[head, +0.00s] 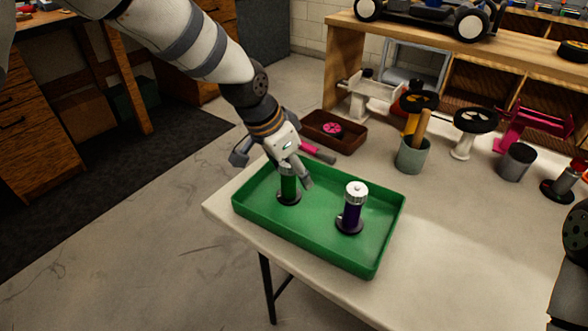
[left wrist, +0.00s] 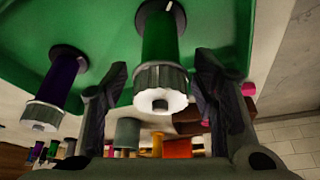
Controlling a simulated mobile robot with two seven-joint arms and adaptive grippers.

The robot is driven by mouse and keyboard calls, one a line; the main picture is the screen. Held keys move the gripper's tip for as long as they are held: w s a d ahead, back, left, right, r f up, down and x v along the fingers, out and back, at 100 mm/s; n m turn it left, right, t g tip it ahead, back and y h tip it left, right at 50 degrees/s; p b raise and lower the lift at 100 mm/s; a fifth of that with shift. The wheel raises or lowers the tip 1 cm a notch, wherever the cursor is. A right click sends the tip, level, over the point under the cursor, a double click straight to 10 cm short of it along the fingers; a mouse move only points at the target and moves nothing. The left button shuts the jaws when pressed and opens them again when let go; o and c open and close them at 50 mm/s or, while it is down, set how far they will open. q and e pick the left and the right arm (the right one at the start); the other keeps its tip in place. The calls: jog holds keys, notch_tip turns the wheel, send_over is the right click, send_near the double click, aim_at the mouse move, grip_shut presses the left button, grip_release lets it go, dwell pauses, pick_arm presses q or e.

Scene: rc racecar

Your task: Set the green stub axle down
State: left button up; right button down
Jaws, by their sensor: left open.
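The green stub axle (head: 289,187) stands upright on its dark round base in the left part of the green tray (head: 310,246). My left gripper (head: 292,176) is above it, with its fingers around the axle's upper part and pointing down. In the left wrist view the green stub axle (left wrist: 161,50) with its pale ribbed cap lies between the two open fingers (left wrist: 160,95), with gaps on both sides. A purple stub axle (head: 352,214) with a silver cap stands upright to the right in the same tray; it also shows in the left wrist view (left wrist: 58,85).
A brown bin (head: 345,143) with a pink wheel sits behind the tray. A grey cup (head: 411,156) and several stands with parts are at the back right. The table (head: 470,235) right of the tray is clear. Part of my right arm shows at the right edge.

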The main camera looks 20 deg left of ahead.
pick_arm(q)
jog(key=p+v, duration=0.1)
jog(key=v, duration=1.1)
jog(key=shift+p, duration=0.3)
pick_arm(e)
jog(key=shift+w+r+t, duration=0.5)
jog(key=shift+w+r, duration=0.65)
jog(key=shift+w, duration=0.05)
pick_arm(q)
jog(key=shift+f, duration=0.1)
